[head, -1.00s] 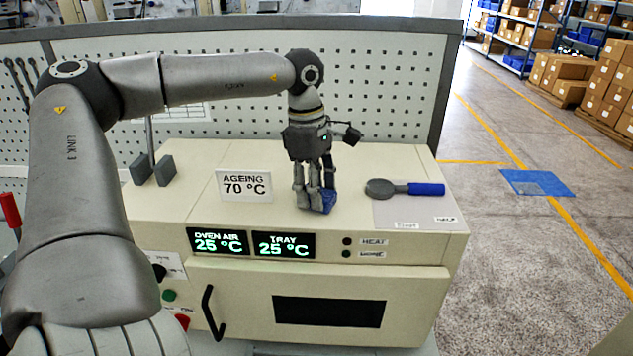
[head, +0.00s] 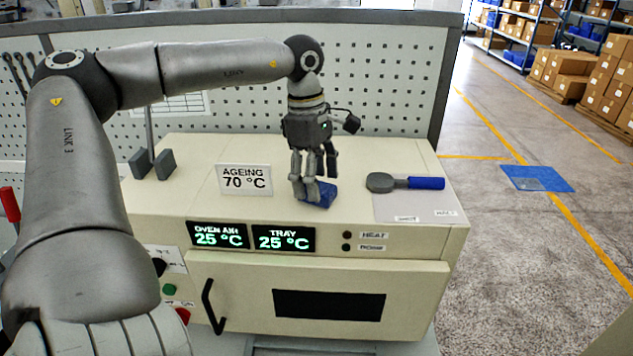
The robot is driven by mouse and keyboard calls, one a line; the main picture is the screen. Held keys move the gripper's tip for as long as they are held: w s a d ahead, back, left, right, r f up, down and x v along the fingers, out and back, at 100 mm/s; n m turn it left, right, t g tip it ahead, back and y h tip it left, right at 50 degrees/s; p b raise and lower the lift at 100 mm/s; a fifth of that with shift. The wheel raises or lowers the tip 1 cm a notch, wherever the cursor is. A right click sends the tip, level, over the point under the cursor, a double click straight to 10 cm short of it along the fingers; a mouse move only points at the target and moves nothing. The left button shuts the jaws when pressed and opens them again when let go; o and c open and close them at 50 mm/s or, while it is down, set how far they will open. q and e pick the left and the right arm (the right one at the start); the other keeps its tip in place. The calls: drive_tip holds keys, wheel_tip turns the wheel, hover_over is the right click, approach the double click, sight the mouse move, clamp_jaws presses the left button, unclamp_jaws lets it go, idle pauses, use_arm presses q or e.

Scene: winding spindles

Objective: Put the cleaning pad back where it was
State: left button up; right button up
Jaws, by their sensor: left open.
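The blue cleaning pad (head: 320,196) lies on top of the cream ageing oven (head: 340,220), near its front edge and to the right of the "AGEING 70 °C" sign. My left gripper (head: 314,190) is open, pointing down just above and behind the pad. Its fingers overlap the pad's left and upper part in the picture, so that part is hidden. I cannot tell whether a finger touches the pad.
The sign (head: 245,180) stands left of the gripper. Dark grey blocks (head: 153,163) stand farther left. A perforated panel (head: 390,90) rises behind.

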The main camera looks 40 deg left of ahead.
use_arm(q)
wheel_tip(320, 180, up, 11)
drive_tip(key=a+b, duration=0.1)
drive_tip(key=b, duration=0.1)
drive_tip(key=shift+s+b, duration=0.25)
drive_tip(key=shift+b, duration=0.15)
drive_tip(key=shift+a+f, duration=0.1)
